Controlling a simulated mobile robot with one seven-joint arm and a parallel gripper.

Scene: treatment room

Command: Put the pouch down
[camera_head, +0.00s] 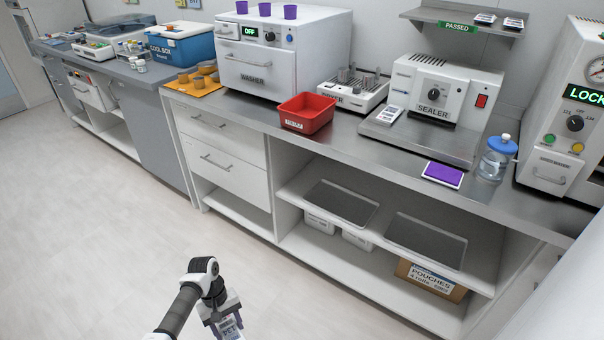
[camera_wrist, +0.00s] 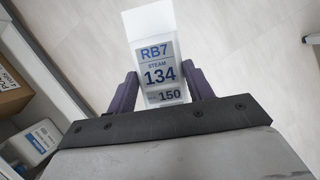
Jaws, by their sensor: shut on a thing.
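My gripper (camera_head: 222,307) is low at the front of the head view, out over the floor and away from the counter. It is shut on a pouch (camera_head: 230,328), a pale flat packet with a printed label, partly hidden by the fingers and cut by the frame edge. In the wrist view the pouch (camera_wrist: 158,68) sits between the two dark purple fingers of my gripper (camera_wrist: 160,88). Its label reads RB7, STEAM, 134 and 150. Floor shows behind it.
A wall shelf (camera_head: 450,17) marked PASSED holds packets. Trays and a pouches box (camera_head: 431,280) are below. Floor at left is clear.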

